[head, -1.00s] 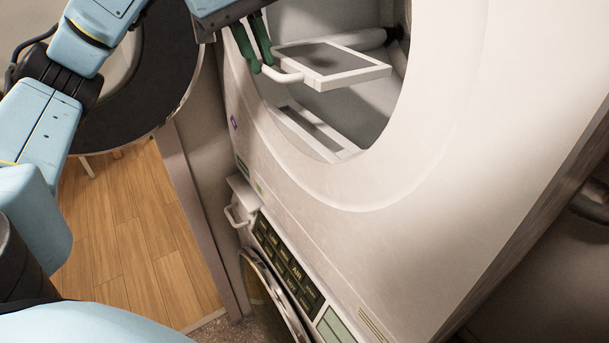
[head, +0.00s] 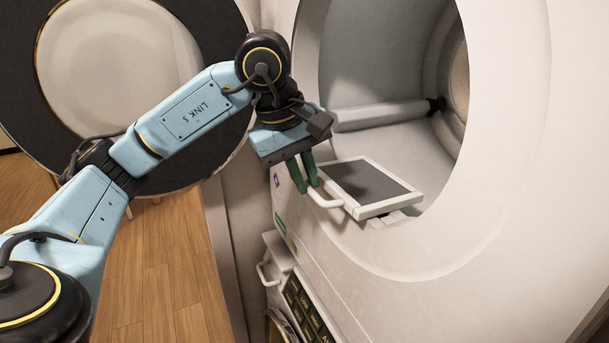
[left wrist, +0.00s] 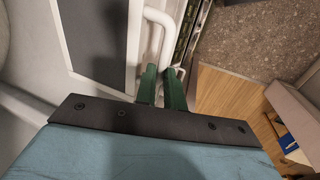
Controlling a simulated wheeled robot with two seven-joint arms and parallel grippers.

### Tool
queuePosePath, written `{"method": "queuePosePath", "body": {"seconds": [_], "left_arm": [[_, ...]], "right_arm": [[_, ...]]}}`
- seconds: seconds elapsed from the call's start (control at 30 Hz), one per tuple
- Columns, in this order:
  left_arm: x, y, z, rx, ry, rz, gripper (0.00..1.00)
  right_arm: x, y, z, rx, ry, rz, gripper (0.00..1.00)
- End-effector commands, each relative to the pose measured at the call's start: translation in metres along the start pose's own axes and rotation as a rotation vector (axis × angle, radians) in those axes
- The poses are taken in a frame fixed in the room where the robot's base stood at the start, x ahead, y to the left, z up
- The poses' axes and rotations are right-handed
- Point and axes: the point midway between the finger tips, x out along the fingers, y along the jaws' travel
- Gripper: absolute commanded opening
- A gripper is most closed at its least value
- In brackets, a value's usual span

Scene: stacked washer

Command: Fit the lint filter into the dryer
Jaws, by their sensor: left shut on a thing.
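The lint filter (head: 370,184) is a flat white frame with a dark mesh panel and a white loop handle (head: 326,201). My left gripper (head: 311,186) has its green fingers shut on that handle, at the filter's left end. The filter lies roughly flat at the lower rim of the open dryer (head: 490,235). A bit of pale slot edge (head: 402,218) shows under its near right corner. The rest of the slot is hidden, and I cannot tell whether they touch. In the left wrist view the filter (left wrist: 95,38) and handle show beyond the fingers (left wrist: 163,88). My right gripper is not in view.
The round dryer door (head: 120,75) stands open at the left, behind my left arm. A grey drum (head: 385,65) lies behind the filter. Below are a small drawer with a handle (head: 265,273) and the washer's control panel (head: 305,305). Wooden floor shows at lower left.

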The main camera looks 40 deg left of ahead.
Motion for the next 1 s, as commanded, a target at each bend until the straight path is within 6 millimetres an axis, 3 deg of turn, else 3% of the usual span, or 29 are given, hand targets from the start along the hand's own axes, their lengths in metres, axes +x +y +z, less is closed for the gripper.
{"method": "queuePosePath", "body": {"seconds": [0.1, 0.13, 0.3, 0.67, 0.77, 1.0], "left_arm": [[0.000, 0.000, 0.000, 0.001, 0.000, -0.001, 0.00], [0.000, 0.000, 0.000, 0.001, 0.000, -0.002, 0.12], [0.000, 0.000, 0.000, 0.001, 0.000, -0.002, 0.32], [-0.006, 0.000, 0.000, 0.000, 0.000, -0.001, 0.32], [-0.020, 0.001, 0.000, 0.000, 0.000, 0.003, 0.32], [-0.074, 0.001, 0.000, 0.001, 0.002, 0.002, 0.32]], "right_arm": [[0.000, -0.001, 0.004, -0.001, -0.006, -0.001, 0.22], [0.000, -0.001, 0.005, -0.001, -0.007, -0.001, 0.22], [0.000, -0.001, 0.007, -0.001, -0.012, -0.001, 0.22], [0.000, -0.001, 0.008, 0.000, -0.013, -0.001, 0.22], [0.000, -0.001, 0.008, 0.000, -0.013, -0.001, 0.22], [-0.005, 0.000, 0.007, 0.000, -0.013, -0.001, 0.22]]}}
